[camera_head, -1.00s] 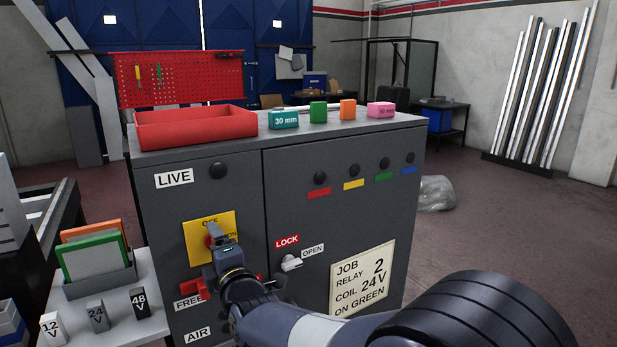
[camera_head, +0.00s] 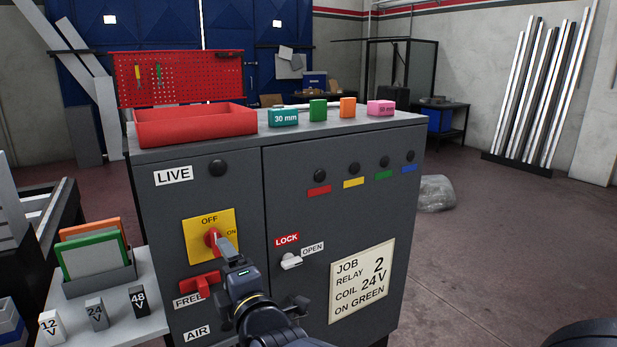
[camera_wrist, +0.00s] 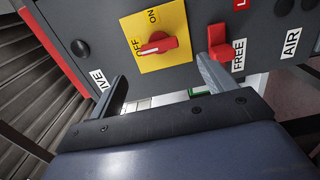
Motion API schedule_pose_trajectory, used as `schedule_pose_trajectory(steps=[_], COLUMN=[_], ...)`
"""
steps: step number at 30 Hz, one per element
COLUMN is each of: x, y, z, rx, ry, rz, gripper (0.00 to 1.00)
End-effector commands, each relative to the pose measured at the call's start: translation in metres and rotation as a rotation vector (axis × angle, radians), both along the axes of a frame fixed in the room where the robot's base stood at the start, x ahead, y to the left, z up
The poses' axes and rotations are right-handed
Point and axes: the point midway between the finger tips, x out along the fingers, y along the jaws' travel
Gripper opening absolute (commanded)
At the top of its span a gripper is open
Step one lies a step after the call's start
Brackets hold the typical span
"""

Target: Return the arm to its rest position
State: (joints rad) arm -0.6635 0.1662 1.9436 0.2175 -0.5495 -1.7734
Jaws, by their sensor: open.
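My gripper (camera_head: 230,255) is low in front of the grey cabinet (camera_head: 295,190), just below and right of the red rotary switch (camera_head: 212,240) on its yellow plate. In the wrist view my gripper (camera_wrist: 162,82) has its two fingers spread wide with nothing between them. The switch (camera_wrist: 156,44) shows beyond the fingers, apart from them. Its handle lies along the line towards the OFF label. My arm runs from the gripper down to the bottom edge of the head view; most of it is out of the picture.
A red lever (camera_head: 201,282) above the FREE label is close left of my gripper. A small lock handle (camera_head: 291,261) is to the right. A side table with voltage blocks (camera_head: 97,314) stands at left. A red tray (camera_head: 195,126) and several coloured blocks stand on the cabinet.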

Motion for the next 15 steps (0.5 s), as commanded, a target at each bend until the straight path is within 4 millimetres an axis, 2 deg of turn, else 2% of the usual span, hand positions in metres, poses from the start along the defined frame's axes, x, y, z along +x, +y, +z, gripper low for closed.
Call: schedule_pose_trajectory(steps=[5, 15], x=[-0.025, 0.025], y=[-0.015, 0.014], z=[0.000, -0.001], rx=[0.003, 0.000], ry=[-0.001, 0.001], rz=[0.001, -0.002], gripper=[0.79, 0.79])
